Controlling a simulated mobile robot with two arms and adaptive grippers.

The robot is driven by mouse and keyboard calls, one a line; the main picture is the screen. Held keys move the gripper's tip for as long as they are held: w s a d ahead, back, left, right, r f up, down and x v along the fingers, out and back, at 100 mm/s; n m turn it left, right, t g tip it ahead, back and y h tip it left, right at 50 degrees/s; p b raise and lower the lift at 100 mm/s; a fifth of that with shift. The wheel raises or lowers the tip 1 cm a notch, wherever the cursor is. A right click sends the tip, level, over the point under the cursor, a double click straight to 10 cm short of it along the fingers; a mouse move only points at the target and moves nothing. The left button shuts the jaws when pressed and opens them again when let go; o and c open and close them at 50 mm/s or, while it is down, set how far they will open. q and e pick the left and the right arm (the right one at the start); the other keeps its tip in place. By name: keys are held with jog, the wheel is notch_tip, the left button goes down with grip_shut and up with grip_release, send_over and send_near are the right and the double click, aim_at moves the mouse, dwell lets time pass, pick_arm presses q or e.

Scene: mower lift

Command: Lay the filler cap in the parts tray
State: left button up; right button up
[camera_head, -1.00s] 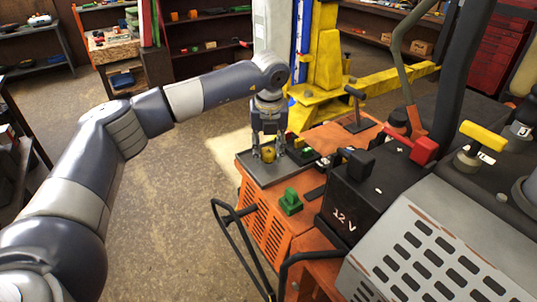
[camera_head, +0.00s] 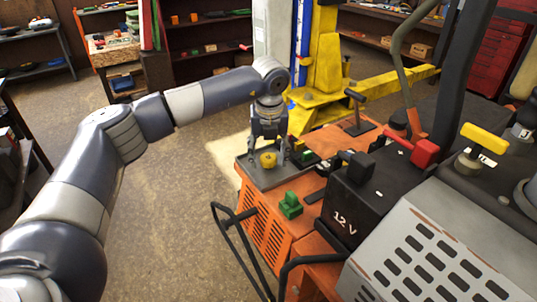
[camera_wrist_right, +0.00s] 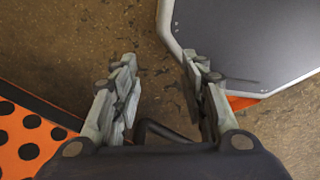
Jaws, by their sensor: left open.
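The yellow filler cap (camera_head: 268,160) appears to rest on the dark grey parts tray (camera_head: 262,181), on the orange surface at mid-picture in the head view. My left gripper (camera_head: 267,154) points down over the tray. Its fingers are spread and stand one on each side of the cap; I cannot tell whether either still touches it. My right gripper (camera_wrist_right: 162,68) shows only in the right wrist view. It is open and empty, with bare floor between its fingertips.
A green block (camera_head: 290,205) sits just in front of the tray. The black 12 V battery (camera_head: 348,200) stands to its right. A yellow lift post (camera_head: 325,60) rises behind the tray. A yellow T-handle (camera_head: 484,138) is at the far right.

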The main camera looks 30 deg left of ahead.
aim_at(269, 162)
pick_arm(q)
notch_tip(269, 162, up, 12)
jog(key=s+d+p, duration=0.1)
jog(key=p, duration=0.4)
jog(key=shift+s+p, duration=0.2)
jog(key=shift+p, duration=0.1)
jog(key=shift+f, duration=0.1)
